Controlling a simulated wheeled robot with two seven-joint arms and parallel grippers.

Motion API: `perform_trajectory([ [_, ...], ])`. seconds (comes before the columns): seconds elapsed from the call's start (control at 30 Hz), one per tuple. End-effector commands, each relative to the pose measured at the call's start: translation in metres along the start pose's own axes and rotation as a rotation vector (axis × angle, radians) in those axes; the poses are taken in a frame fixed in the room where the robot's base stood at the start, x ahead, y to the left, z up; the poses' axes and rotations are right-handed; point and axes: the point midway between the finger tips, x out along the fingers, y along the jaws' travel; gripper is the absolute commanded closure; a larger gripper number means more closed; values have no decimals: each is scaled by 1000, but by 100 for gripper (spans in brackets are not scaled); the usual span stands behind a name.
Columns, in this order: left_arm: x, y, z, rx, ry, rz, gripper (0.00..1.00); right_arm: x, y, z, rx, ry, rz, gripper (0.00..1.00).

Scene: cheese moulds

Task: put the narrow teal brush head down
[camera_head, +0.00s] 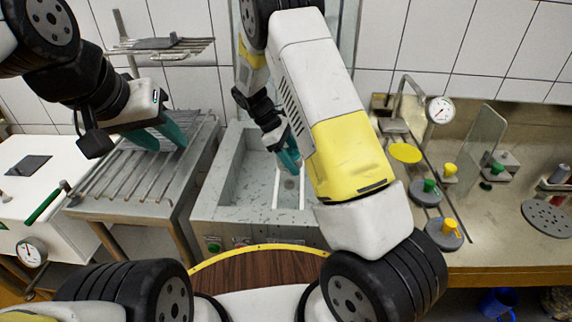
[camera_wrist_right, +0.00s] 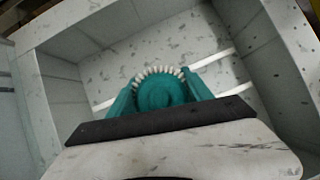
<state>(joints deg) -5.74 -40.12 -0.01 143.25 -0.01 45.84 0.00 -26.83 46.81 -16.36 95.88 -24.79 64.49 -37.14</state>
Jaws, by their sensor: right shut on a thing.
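The narrow teal brush head (camera_wrist_right: 160,92), round with a fringe of white bristles, sits between the teal fingers of my right gripper (camera_wrist_right: 158,88). The gripper is shut on it and holds it inside the grey speckled sink (camera_head: 228,180). In the head view my right gripper (camera_head: 289,158) is over the sink, and the brush head cannot be told apart from the fingers. The gap between the brush head and the sink floor is hard to judge. My left gripper (camera_head: 168,140) is open and empty above the slatted grey rack at the left.
White rails (camera_head: 272,190) cross the sink floor, and the sink walls (camera_wrist_right: 275,70) stand around the right gripper. The slatted rack (camera_head: 120,180) adjoins the sink's left. At the right, a counter (camera_head: 400,175) carries several knobbed discs, a yellow disc (camera_head: 405,153) and a dial gauge (camera_head: 440,110).

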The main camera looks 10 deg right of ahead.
Motion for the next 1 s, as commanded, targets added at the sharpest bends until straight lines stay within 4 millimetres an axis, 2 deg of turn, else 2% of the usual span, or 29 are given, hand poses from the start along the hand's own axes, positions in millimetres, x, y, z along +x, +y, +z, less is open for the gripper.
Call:
perform_trajectory([
  [0.1, 0, 0, 0, 0, 0, 0, 64, 19, 0, -12, 1, -2, -4, 92],
  [0.37, 0, 0, 0, 0, 0, 0, 64, 38, 0, -24, 6, -2, -4, 92],
  [0.53, 0, 0, 0, 0, 0, 0, 64, 59, 0, -37, 6, -3, -5, 92],
  [0.9, 0, 0, 0, 0, 0, 0, 64, 64, 1, -40, 7, 0, -4, 92],
  [0.93, 0, 0, 0, 0, 0, 0, 64, 64, 1, -41, 7, 0, -4, 39],
  [1.0, 0, 0, 0, 0, 0, 0, 64, 64, 1, -41, 7, 0, -4, 26],
])
